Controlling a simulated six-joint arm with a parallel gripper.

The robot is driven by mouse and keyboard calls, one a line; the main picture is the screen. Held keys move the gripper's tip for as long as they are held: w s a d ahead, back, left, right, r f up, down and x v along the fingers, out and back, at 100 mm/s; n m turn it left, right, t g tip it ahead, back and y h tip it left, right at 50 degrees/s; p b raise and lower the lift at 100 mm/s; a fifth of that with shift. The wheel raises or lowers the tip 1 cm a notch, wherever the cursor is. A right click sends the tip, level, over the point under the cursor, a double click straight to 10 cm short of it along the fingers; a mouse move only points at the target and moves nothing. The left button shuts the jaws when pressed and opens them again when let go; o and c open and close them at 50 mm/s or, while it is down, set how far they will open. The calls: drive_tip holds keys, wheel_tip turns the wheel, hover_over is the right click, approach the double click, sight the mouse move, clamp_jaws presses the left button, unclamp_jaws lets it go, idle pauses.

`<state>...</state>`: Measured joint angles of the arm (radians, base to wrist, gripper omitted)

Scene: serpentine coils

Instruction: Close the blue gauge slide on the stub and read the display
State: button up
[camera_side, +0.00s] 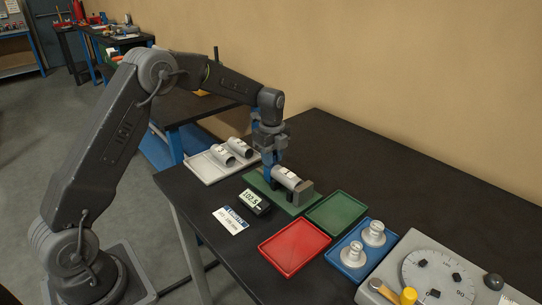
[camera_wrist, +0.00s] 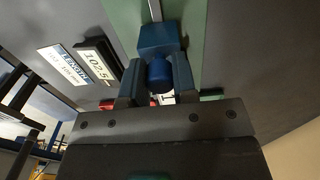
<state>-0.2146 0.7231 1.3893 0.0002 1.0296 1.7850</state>
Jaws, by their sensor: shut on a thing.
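My gripper (camera_side: 268,158) is shut on the blue gauge slide; in the wrist view its fingers (camera_wrist: 157,88) hold the round knob of the slide (camera_wrist: 158,40). The grey stub (camera_side: 285,177) lies on the green gauge base (camera_side: 266,188), between the slide and the grey end block (camera_side: 304,192). The slide sits at the stub's far-left end; my fingers partly hide it, and I cannot tell for sure whether they touch. The display (camera_side: 254,201) appears to read 102.5, and it also shows in the wrist view (camera_wrist: 97,66).
A white label card (camera_side: 230,220) headed LENGTH lies beside the display. A pale tray (camera_side: 207,170) holds two more stubs. An empty red tray (camera_side: 272,247), an empty green tray (camera_side: 335,214) and a blue tray (camera_side: 345,267) with two turned parts lie nearby. A dial fixture (camera_side: 430,272) stands right.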

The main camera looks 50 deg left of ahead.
drive_tip(key=shift+d+r, duration=0.1)
drive_tip(key=shift+d, duration=0.35)
drive_tip(key=o, duration=0.8)
drive_tip(key=shift+a+r, duration=0.15)
drive_tip(key=shift+r, duration=1)
drive_tip(key=shift+a+r, duration=0.2)
drive_tip(key=shift+r, duration=0.95)
drive_tip(key=shift+a+r, duration=0.15)
drive_tip(key=shift+r, duration=1)
drive_tip(key=s+d+r+n+t, duration=0.1)
drive_tip(key=s+d+r+n, duration=0.3)
drive_tip(key=s+r, duration=0.3)
drive_tip(key=s+d+r+n+t, duration=0.25)
drive_tip(key=s+r+n, duration=0.25)
drive_tip(key=s, duration=0.3)
drive_tip(key=s+d+f+n, duration=0.1)
drive_tip(key=s+n, duration=0.2)
drive_tip(key=s, duration=0.2)
drive_tip(key=s+d+n+t, duration=0.1)
drive_tip(key=s+d+n, duration=0.1)
drive_tip(key=s, duration=0.4)
drive_tip(key=s+d+f+n+t, duration=0.1)
drive_tip(key=s+d+n, duration=0.1)
drive_tip(key=s+n, duration=0.2)
drive_tip(key=shift+s+f, duration=0.35)
drive_tip(key=shift+s, duration=0.5)
